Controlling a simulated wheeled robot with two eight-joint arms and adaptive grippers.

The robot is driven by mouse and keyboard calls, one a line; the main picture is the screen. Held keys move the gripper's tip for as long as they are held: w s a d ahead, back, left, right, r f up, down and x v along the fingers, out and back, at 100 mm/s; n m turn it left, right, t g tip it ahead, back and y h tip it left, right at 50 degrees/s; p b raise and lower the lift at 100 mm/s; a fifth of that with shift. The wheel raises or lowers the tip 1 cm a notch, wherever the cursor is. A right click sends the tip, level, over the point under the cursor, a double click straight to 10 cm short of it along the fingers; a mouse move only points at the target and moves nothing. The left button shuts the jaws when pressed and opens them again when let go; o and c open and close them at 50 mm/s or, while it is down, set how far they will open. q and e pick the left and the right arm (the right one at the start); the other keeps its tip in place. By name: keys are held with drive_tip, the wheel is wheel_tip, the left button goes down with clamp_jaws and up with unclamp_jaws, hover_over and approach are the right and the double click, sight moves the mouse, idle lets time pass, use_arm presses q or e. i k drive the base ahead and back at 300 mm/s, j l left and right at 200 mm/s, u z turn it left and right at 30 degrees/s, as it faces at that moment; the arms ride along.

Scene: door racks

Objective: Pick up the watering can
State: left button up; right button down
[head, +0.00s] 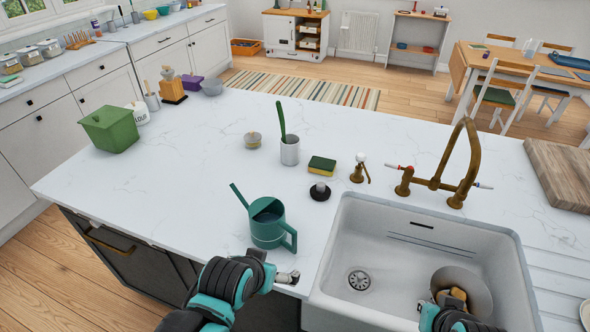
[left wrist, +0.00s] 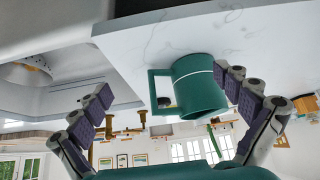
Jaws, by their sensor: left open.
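The teal watering can (head: 268,224) stands upright on the white counter, left of the sink. Its spout points to the upper left and its handle to the lower right. My left gripper (head: 288,277) is low at the counter's front edge, just below the can and apart from it in the head view. In the left wrist view the can (left wrist: 200,88) appears upside down between the spread fingers of my open, empty left gripper (left wrist: 166,92), nearer the right finger. My right arm shows only at the bottom right; its fingers are not visible.
The white sink (head: 400,240) with a pan (head: 462,285) and the brass tap (head: 455,185) lie to the right. A green box (head: 110,130) is far left. Counter left of the can is clear.

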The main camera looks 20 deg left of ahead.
sight(261, 217)
drive_tip(key=j+z, duration=0.2)
drive_tip(key=z, duration=0.2)
drive_tip(key=k+j+z, duration=0.1)
drive_tip(key=z, duration=0.3)
drive_tip(key=k+j+z, duration=0.15)
drive_tip(key=k+j, duration=0.15)
drive_tip(key=j, duration=0.25)
drive_tip(key=k+j+z, duration=0.15)
drive_tip(key=k+j, duration=0.2)
drive_tip(key=j, duration=0.2)
drive_tip(key=k+j+z, duration=0.15)
drive_tip(key=k+j, duration=0.2)
drive_tip(key=j, duration=0.15)
drive_tip(key=i, duration=0.35)
